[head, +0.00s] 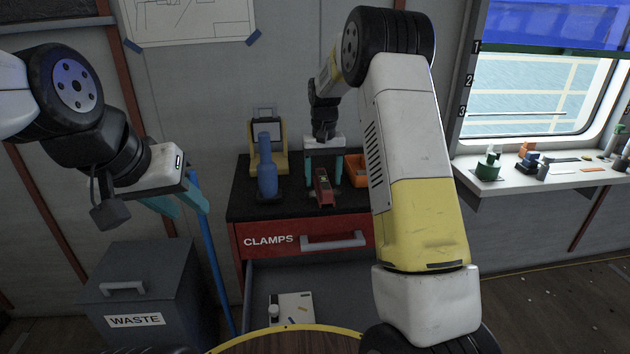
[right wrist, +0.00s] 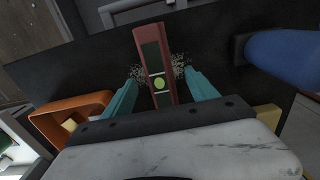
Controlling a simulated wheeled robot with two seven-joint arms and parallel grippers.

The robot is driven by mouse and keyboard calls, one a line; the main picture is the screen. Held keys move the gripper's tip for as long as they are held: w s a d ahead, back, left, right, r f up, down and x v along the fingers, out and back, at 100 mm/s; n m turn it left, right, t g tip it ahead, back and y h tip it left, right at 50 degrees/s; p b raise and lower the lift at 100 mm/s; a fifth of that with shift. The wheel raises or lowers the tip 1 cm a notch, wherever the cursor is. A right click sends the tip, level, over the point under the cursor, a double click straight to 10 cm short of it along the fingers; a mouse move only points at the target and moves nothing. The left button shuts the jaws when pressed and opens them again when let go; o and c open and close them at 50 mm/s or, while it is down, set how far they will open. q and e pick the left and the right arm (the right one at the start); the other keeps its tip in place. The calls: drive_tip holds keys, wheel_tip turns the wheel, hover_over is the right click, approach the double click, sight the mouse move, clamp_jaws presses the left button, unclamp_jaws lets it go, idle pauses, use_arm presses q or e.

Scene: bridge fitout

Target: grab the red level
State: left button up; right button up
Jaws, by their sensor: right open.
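The red level (head: 324,188) lies on the black top of the red clamps cabinet (head: 290,237) in the head view. In the right wrist view the red level (right wrist: 154,60) points away from me, with its green vial near the fingertips. My right gripper (head: 324,167) is open over the level. Its teal fingers (right wrist: 160,85) stand on either side of the level, with a gap on both sides. My left gripper (head: 187,200) hangs at the left, away from the cabinet, with its teal fingers seen from the side.
A blue bottle-shaped thing (head: 266,171) stands left of the level, before a yellow-framed item (head: 283,158). An orange bin (head: 355,170) is close on the right. An open drawer (head: 335,277) juts out below. A grey waste bin (head: 145,290) stands at the left.

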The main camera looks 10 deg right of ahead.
drive_tip(key=shift+f, duration=1.2)
clamp_jaws()
drive_tip(key=shift+r, duration=0.2)
